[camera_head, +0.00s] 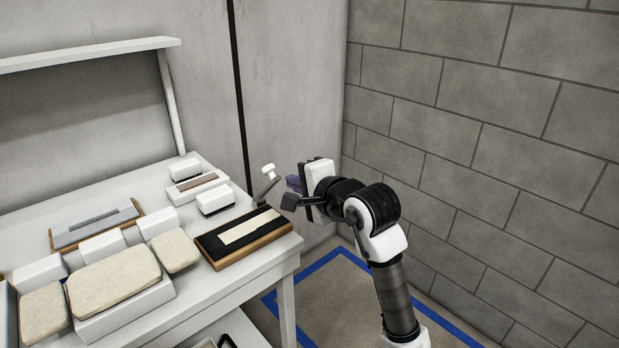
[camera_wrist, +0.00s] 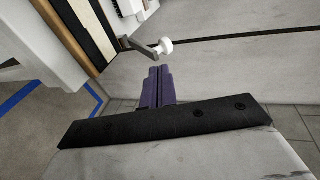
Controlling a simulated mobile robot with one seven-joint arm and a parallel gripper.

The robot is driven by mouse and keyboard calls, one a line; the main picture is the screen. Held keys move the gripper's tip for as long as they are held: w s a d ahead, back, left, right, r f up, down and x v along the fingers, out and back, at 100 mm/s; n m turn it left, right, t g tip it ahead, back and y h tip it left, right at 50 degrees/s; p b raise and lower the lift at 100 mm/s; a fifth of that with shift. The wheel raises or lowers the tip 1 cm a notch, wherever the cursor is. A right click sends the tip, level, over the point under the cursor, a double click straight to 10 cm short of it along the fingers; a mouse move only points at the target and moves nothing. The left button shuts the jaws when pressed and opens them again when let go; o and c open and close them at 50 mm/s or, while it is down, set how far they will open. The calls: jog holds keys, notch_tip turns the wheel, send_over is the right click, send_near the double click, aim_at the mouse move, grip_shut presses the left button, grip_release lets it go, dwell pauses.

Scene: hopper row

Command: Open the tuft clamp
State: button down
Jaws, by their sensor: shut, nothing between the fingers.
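The tuft clamp sits at the table's right front corner: a wooden base with a black top (camera_head: 214,245) and a cream strip along it. Its grey lever (camera_head: 265,188) stands raised at a slant from the far right end and carries a white knob (camera_head: 268,169). In the wrist view the clamp shows at upper left, with the lever (camera_wrist: 138,46) and knob (camera_wrist: 165,47) just beyond my fingertips. My gripper (camera_head: 291,182) is to the right of the lever, off the table edge. Its purple fingers (camera_wrist: 158,72) are shut and empty, with a small gap in the picture to the knob.
White blocks (camera_head: 215,200) and a board with a brown strip (camera_head: 197,187) lie behind the clamp. Cream pads (camera_head: 114,275) and a grey plate (camera_head: 97,226) lie to its left. A block wall (camera_head: 490,130) stands at right. Blue tape (camera_head: 350,258) marks the floor.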

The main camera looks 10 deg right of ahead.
aim_at(270, 166)
jog(key=p+x, duration=0.1)
jog(key=x, duration=0.3)
jog(key=r+p+x, duration=0.1)
jog(key=x, duration=0.1)
jog(key=shift+w+a+p, duration=0.25)
jog(key=shift+w+p, duration=0.1)
jog(key=shift+w, duration=0.1)
jog(key=shift+w+a+r+b, duration=0.25)
jog(key=shift+w+b, duration=0.15)
jog(key=shift+b, duration=0.15)
jog(key=shift+w+a+r, duration=0.25)
jog(key=shift+w+r, duration=0.05)
